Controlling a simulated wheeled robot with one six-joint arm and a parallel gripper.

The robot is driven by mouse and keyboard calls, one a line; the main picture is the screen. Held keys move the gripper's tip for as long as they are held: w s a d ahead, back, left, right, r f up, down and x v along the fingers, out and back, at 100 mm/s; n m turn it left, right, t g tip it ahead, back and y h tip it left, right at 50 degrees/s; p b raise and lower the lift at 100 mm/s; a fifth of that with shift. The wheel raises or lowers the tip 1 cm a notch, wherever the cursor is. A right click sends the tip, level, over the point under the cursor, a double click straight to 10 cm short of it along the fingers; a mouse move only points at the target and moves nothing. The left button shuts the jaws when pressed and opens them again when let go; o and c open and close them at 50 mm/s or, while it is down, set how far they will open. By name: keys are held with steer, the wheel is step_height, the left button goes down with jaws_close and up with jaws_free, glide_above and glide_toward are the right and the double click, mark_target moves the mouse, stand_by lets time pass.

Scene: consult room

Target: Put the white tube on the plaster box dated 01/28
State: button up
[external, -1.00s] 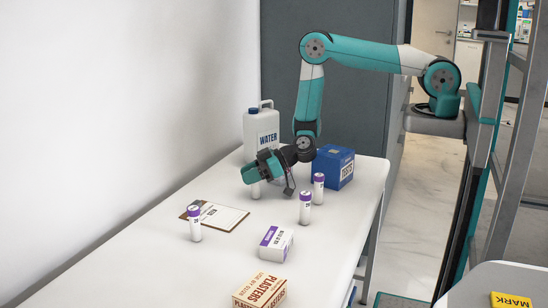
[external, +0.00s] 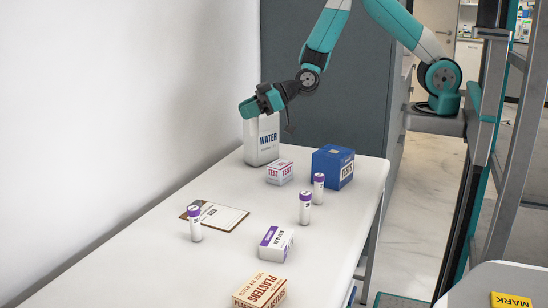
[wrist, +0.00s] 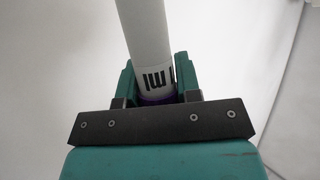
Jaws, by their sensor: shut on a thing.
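My gripper (external: 258,103) is raised in front of the top of the water jug. In the wrist view, it is shut on a white tube (wrist: 146,35) with dark print and a purple band between the jaws (wrist: 158,92). I cannot pick out the held tube in the external view. A cream plaster box (external: 260,291) with brown lettering lies at the near end of the table, cut by the frame's bottom edge. Its small date print is too small to read. My gripper is far from it, towards the back.
On the white table (external: 150,270) stand purple-capped tubes (external: 195,224) (external: 305,208) (external: 318,188), a clipboard (external: 228,215), a purple-and-white box (external: 277,243), a small test box (external: 279,172), a blue box (external: 333,168) and the water jug (external: 262,140). A wall runs along the left.

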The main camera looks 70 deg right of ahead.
steer(key=s+a+r+n+g+y+b, duration=0.1)
steer(key=s+a, duration=0.3)
steer(key=a, duration=0.7)
steer(key=s+a+r+n+g+y+b, duration=0.1)
steer(key=s+a+n+g+y+b, duration=0.1)
steer(key=a, duration=1)
steer(key=s+a+r+n+g+y+b, duration=0.1)
steer(key=s+a+n+g+y+b, duration=0.1)
steer(key=s+a, duration=0.5)
steer(key=a+n+g+b, duration=0.1)
steer(key=a+n+b, duration=0.1)
steer(key=a, duration=0.2)
steer(key=shift+s+a+g+b, duration=0.2)
steer(key=shift+s+g+b, duration=0.15)
steer(key=shift+g+b, duration=0.05)
steer(key=shift+n+g+y, duration=0.4)
steer(key=shift+n+g, duration=0.4)
steer(key=shift+n, duration=0.1)
steer(key=s+a, duration=0.2)
steer(key=s+a+r+b, duration=0.1)
steer(key=s+a, duration=0.1)
steer(key=s+a+r, duration=0.1)
steer(key=s+a, duration=0.1)
steer(key=s, duration=0.1)
steer(key=f, duration=1.9)
steer(key=shift+s+a+f, duration=0.2)
steer(key=shift+f, duration=0.1)
steer(key=shift+f, duration=0.1)
